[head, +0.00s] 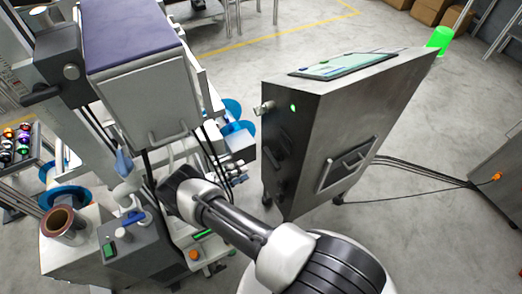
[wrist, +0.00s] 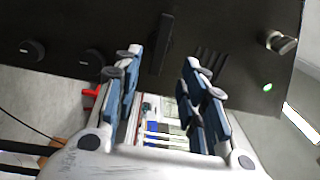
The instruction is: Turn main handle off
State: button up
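The steel cabinet (head: 330,125) stands right of centre in the head view, its dark side panel facing left. A metal turn knob (head: 264,107) sticks out high on that panel beside a green light (head: 292,107). In the wrist view the metal knob (wrist: 280,42) is at upper right, and a long black handle (wrist: 163,45) stands off the panel at upper middle. I cannot tell which one is the main handle. My gripper (wrist: 160,58) is open and empty, its blue-padded fingers apart below the black handle, with no clear contact. Its fingers are hard to make out in the head view.
Round black knobs (wrist: 32,50) are on the panel's left in the wrist view. A machine with a grey box (head: 150,100) stands close to my arm on the left. Cables (head: 420,172) run over the floor right of the cabinet. Open floor (head: 230,60) lies behind.

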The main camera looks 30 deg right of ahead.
aim_at(269, 160)
jog(key=d, duration=1.1)
jog(key=shift+s+d+r, duration=0.1)
jog(key=shift+d, duration=0.3)
jog(key=c, duration=0.7)
